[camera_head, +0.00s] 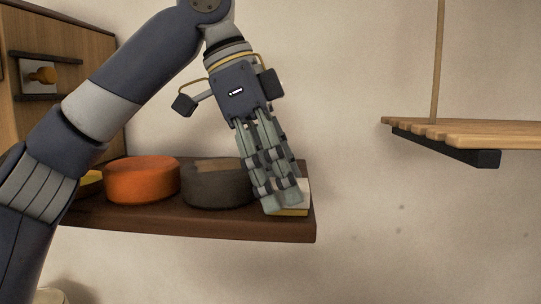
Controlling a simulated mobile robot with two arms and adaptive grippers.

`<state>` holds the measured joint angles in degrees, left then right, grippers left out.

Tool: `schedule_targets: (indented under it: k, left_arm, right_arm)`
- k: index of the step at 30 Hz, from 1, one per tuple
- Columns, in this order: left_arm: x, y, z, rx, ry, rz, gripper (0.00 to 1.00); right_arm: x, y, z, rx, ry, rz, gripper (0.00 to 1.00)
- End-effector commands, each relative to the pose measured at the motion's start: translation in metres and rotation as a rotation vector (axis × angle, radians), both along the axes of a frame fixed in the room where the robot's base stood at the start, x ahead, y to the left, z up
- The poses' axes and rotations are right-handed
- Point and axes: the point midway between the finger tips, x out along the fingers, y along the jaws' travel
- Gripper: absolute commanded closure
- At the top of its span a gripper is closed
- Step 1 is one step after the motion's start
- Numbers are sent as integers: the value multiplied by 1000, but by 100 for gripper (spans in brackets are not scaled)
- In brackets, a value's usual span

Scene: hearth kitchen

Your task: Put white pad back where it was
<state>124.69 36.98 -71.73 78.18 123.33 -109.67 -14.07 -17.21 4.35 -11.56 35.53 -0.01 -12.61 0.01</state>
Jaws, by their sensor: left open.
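A white pad (304,188) lies at the right end of a dark brown wall shelf (230,225), on top of something yellowish. My left gripper (283,205) reaches down from above in front of the pad and hides much of it. Its fingers point downward and are open. I cannot tell whether they touch the pad. My right gripper is not in view.
A dark grey round container (215,190) and an orange one (141,182) stand on the shelf left of my gripper. A yellow item (90,184) is partly hidden behind my arm. A slatted wooden shelf (470,133) hangs at right. Open space lies between the shelves.

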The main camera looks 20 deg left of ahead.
Motion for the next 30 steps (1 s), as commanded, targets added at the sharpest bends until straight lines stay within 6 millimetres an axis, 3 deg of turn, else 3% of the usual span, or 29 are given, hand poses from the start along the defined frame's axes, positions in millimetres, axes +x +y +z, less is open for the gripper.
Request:
schedule_targets:
  k: [5,10,30]
  left_arm:
    - [-1,5,16,-3,-3,0,34]
    - [-5,18,50,0,-7,6,34]
    - [-11,37,96,8,4,-3,34]
  right_arm:
    - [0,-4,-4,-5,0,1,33]
    - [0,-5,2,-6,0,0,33]
    - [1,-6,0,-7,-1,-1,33]
